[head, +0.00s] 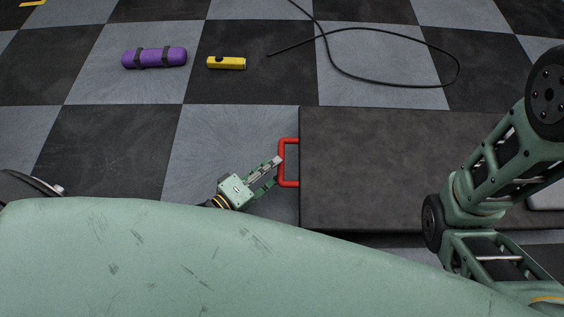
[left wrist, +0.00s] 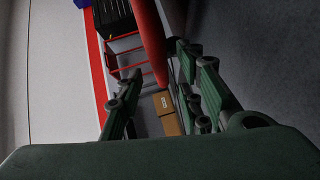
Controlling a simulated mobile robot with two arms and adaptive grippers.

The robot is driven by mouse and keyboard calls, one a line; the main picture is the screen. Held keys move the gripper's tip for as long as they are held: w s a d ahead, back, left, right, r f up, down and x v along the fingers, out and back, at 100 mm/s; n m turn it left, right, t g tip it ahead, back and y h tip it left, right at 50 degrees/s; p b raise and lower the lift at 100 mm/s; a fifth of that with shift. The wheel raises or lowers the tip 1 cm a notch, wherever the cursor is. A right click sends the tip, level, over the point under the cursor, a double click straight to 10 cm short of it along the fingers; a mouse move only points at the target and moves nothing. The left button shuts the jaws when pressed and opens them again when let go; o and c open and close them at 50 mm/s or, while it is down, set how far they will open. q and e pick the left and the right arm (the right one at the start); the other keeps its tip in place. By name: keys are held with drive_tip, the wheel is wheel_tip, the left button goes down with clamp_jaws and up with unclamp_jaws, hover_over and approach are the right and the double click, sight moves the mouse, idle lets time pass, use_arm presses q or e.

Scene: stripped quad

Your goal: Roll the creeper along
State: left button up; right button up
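The creeper (head: 400,165) is a long dark flat board on the checkered floor, with a red U-shaped handle (head: 281,163) on its left end. My left gripper (head: 277,166) is at the handle's outer bar. In the left wrist view, the red handle bar (left wrist: 149,40) runs between the spread fingers (left wrist: 158,75), nearer the right finger, with a clear gap on the left. The gripper looks open; whether a finger touches the bar I cannot tell. My right arm crosses over the creeper's right part and hides some of it; its gripper is out of view.
A purple strapped roll (head: 154,57) and a small yellow object (head: 227,63) lie on the floor beyond. A black cable (head: 390,85) loops on the floor behind the creeper. The floor left of the handle is clear. A cardboard box (left wrist: 168,113) shows in the left wrist view.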

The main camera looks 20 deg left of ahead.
use_arm(q)
drive_tip(key=b+x, duration=0.1)
drive_tip(key=x, duration=0.3)
drive_tip(key=shift+d+b, duration=0.1)
drive_tip(key=shift+b, duration=0.25)
drive_tip(key=shift+c, duration=0.6)
clamp_jaws()
